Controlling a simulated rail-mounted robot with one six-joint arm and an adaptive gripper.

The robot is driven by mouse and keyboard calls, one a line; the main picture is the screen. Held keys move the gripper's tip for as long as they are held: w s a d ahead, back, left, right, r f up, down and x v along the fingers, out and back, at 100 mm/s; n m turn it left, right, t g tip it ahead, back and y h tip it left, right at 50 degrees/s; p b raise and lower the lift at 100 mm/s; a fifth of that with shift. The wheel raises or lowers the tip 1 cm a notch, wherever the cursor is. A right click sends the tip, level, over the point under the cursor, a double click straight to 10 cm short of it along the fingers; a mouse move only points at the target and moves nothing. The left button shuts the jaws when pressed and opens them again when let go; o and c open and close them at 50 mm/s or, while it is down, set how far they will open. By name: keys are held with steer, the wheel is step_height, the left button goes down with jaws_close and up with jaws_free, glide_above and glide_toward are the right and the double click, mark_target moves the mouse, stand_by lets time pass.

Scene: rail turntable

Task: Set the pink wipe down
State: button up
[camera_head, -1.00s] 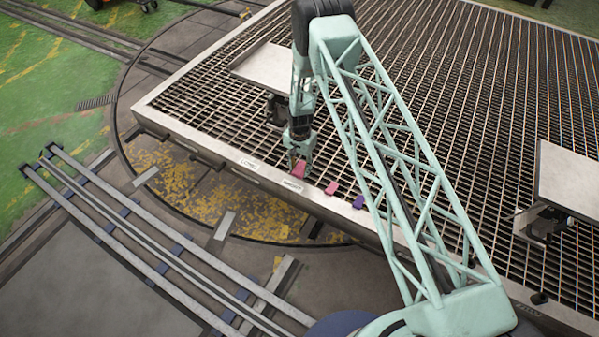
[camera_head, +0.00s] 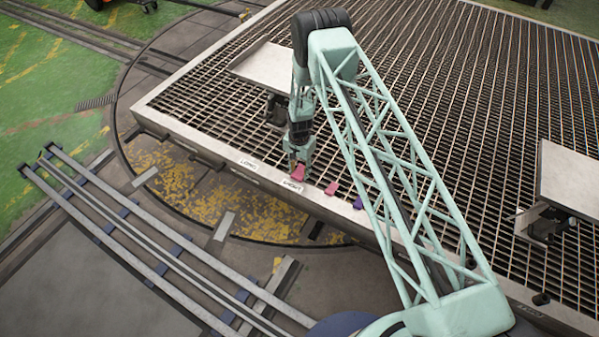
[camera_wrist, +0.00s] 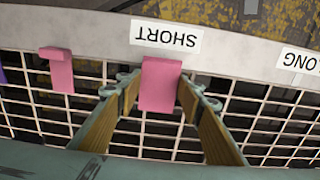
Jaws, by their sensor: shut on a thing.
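My gripper (camera_head: 299,163) is at the near rim of the grated table, pointing down. It is shut on a pink wipe (camera_head: 298,173). In the wrist view the held pink wipe (camera_wrist: 160,85) lies between the two fingers (camera_wrist: 164,88), its upper end overlapping the rim just below the SHORT label (camera_wrist: 166,36). Whether its underside touches the rim or grating is hidden. A second, pinkish-red wipe (camera_head: 332,188) rests over the rim to the right; it shows left of the gripper in the wrist view (camera_wrist: 61,72).
A purple piece (camera_head: 358,203) lies further right along the rim, partly behind my arm. A LONG label (camera_wrist: 300,62) marks the rim on the other side. Grey plates (camera_head: 272,66) and (camera_head: 570,178) stand above the grating (camera_head: 455,110). The rim beside the LONG label is clear.

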mark_target(300, 173)
steer(key=shift+f, duration=0.2)
steer(key=o, duration=0.8)
steer(key=shift+r, duration=0.2)
step_height(300, 173, up, 12)
steer(key=p, duration=0.1)
steer(key=shift+p, duration=0.4)
steer(key=shift+r, duration=0.1)
stand_by(0.8)
